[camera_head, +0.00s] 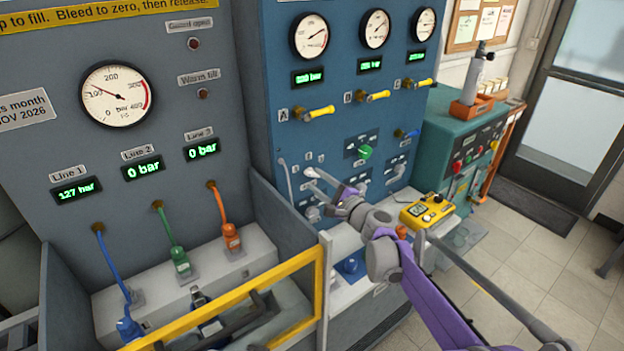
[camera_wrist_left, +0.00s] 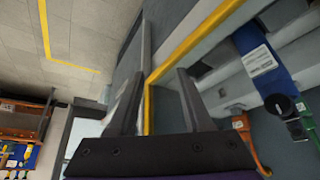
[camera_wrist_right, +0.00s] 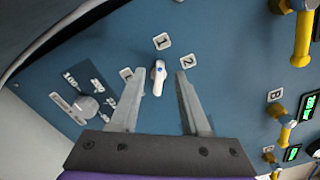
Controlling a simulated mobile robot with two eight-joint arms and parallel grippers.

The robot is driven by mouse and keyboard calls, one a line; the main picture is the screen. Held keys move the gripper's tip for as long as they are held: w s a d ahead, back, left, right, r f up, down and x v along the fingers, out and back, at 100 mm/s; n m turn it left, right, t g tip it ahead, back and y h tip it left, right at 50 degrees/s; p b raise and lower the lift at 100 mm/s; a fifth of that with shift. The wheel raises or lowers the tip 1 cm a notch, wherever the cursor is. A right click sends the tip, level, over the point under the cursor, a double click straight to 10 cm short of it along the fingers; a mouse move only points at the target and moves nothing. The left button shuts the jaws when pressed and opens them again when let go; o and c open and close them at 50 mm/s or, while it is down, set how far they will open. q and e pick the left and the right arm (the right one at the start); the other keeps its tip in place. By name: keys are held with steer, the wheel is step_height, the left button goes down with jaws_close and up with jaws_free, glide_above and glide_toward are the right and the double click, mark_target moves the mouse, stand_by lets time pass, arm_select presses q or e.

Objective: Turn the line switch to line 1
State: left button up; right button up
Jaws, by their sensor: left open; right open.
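The line switch (camera_wrist_right: 158,78), a small white lever knob, sits on the blue panel in the right wrist view. Tiles marked 1 (camera_wrist_right: 162,41) and 2 (camera_wrist_right: 187,61) are near it, with a third tile (camera_wrist_right: 126,74) partly hidden by a finger. One end of the knob points towards tile 1. My right gripper (camera_wrist_right: 155,75) is open, its fingers on either side of the knob with gaps showing. In the head view the right gripper (camera_head: 308,180) is at the lower left of the blue panel. My left gripper (camera_wrist_left: 160,73) is open and empty near a yellow rail.
The yellow rail (camera_head: 240,295) fronts the bay with blue, green and orange hoses. A yellow handheld device (camera_head: 428,211) lies on the ledge. A grey rotary dial (camera_wrist_right: 88,106) is beside the switch. Yellow-handled valves (camera_head: 314,113) are higher up.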

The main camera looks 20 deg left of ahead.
steer(key=v, duration=0.7)
steer(key=shift+b, duration=0.4)
